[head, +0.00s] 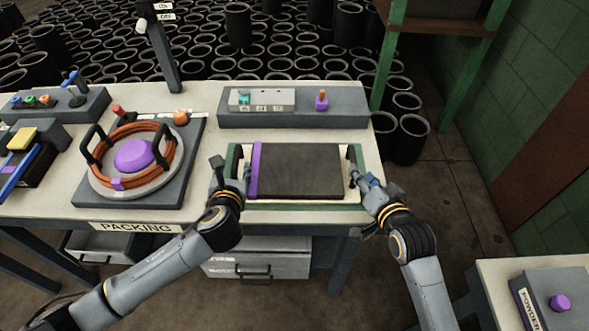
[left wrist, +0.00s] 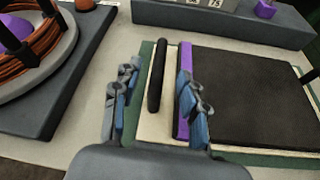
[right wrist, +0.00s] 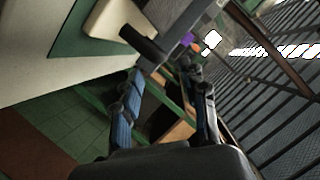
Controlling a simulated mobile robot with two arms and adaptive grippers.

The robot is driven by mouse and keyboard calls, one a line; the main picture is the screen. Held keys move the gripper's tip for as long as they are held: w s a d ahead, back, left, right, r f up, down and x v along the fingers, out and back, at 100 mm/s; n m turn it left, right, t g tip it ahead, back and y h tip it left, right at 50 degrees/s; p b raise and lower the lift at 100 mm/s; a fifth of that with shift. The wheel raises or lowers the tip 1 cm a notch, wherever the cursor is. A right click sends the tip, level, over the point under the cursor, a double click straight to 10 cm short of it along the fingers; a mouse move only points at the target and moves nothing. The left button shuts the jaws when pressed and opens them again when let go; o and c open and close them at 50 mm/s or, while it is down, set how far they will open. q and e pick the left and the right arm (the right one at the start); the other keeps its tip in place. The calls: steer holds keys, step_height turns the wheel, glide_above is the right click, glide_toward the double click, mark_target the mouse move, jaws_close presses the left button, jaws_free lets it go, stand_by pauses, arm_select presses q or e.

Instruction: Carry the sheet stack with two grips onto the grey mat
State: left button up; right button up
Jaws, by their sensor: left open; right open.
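The sheet stack (head: 300,171) is a flat dark rectangle with a purple strip along its left edge. It lies on a cream board with a black upright handle at each end, above a green surface. My left gripper (head: 234,170) is open at the left end; in the left wrist view its fingers (left wrist: 155,85) stand either side of the left black handle (left wrist: 157,76), one close to the purple strip. My right gripper (head: 362,178) is open at the right end; its fingers (right wrist: 162,85) point towards the right handle (right wrist: 146,46). I cannot make out a separate grey mat with certainty.
A grey panel (head: 293,121) with small parts stands behind the stack. A grey base with an orange coil (head: 134,158) is to the left. A drawer (head: 257,265) hangs below the bench. Another table with a POWDER box (head: 552,301) is at lower right.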

mark_target(236, 161)
arm_select(q)
steer(key=x, duration=0.6)
steer(key=shift+w+a+f, duration=0.1)
steer(key=shift+w, duration=0.3)
arm_select(e)
steer(key=x, duration=0.6)
steer(key=shift+w+a+f, duration=0.1)
steer(key=shift+w+f, duration=0.05)
steer(key=shift+w, duration=0.2)
arm_select(q)
steer(key=shift+c, duration=0.5)
arm_select(e)
steer(key=shift+c, duration=0.5)
arm_select(q)
jaws_close()
arm_select(e)
jaws_close()
